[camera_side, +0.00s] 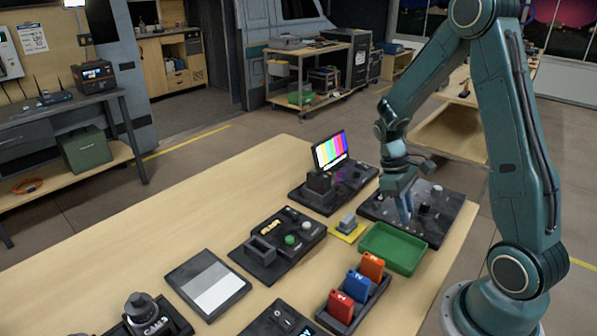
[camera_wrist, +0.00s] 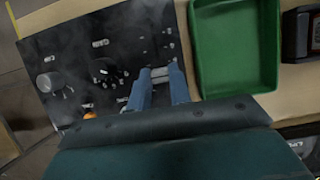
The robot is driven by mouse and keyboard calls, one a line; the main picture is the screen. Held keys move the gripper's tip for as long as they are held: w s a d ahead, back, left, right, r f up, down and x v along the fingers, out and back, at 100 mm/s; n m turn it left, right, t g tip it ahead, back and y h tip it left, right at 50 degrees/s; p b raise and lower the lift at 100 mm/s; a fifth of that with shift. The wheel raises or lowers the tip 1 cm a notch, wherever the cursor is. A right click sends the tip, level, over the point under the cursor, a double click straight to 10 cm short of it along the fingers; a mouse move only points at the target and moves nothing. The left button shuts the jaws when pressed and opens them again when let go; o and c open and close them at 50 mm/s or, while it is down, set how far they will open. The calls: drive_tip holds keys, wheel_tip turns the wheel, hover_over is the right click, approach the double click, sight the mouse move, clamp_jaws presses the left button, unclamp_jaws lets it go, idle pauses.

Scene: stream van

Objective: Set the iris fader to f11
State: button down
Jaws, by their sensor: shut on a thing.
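The dark control panel (camera_side: 436,226) lies on the table in front of my arm. It fills the left half of the wrist view (camera_wrist: 60,50). My gripper (camera_side: 406,220) points down at this panel, close to the green tray. In the wrist view, my gripper's blue fingers (camera_wrist: 160,80) are shut on a small light grey fader cap (camera_wrist: 160,73), near the panel's edge beside the tray. The scale marks near the cap are too small and blurred to read, so I cannot tell its setting. In the side view the cap is hidden by the fingers.
The green tray (camera_side: 371,249) stands right beside the panel and looks empty. A grey knob (camera_wrist: 46,83) and a dark knob (camera_wrist: 103,71) stick up from the panel. A card rack (camera_side: 350,310), a yellow pad (camera_side: 347,237) and a colour-bar monitor (camera_side: 331,151) stand nearby.

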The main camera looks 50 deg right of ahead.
drive_tip(key=shift+w, duration=0.25)
drive_tip(key=c, duration=1.3)
unclamp_jaws()
drive_tip(key=shift+r, duration=0.1)
drive_tip(key=v, duration=1.3)
drive_tip(key=shift+w+r, duration=0.15)
drive_tip(key=shift+r, duration=0.1)
